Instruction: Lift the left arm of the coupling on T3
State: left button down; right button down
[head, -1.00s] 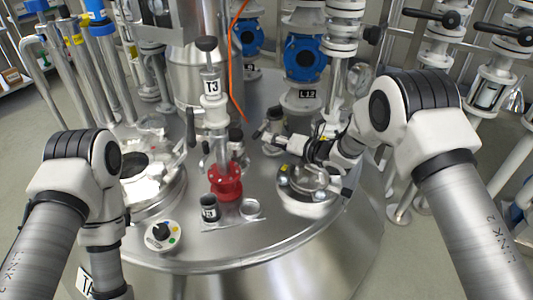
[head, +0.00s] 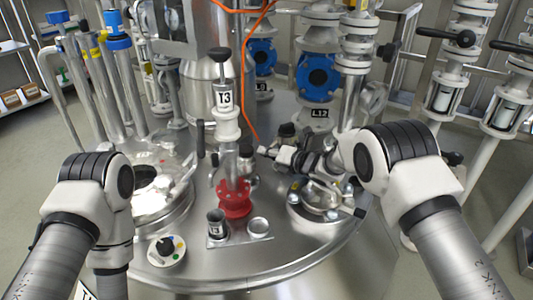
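The T3 fitting (head: 224,98) stands upright in the middle of the steel vessel lid, with a white section under its label and a red flange (head: 234,198) at its base. A dark lever, the coupling's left arm (head: 200,140), stands close to vertical on its left side. Another dark part (head: 246,152) shows on its right side. My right gripper (head: 262,151) reaches in from the right and points at the fitting's right side. Its fingertips are small, and whether they touch anything is unclear.
An orange cable (head: 252,90) hangs behind the fitting. A small dark cup (head: 216,222) stands on a plate in front of it, near a round knob (head: 166,250).

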jog(key=shift+r, duration=0.1)
dwell(0.3)
jog(key=m+p, duration=0.1)
jog(key=r+m+y, duration=0.1)
jog(key=shift+s+a+m+p, duration=0.2)
jog(key=shift+a+m+p, duration=0.1)
jog(key=shift+a+p, duration=0.1)
jog(key=shift+a+r+m+y+p, duration=0.1)
jog(key=shift+r+m+y+p, duration=0.1)
jog(key=shift+r+m+y, duration=0.4)
jog(key=shift+a+r+m+y+p, duration=0.1)
jog(key=shift+r+m+y+p, duration=0.1)
jog(key=shift+m, duration=0.7)
jog(key=c, duration=1.3)
grip_release()
jog(key=shift+o, duration=0.2)
jog(key=shift+d, duration=0.1)
jog(key=v, duration=1.2)
jog(key=shift+s+f, duration=0.15)
jog(key=shift+f, duration=0.05)
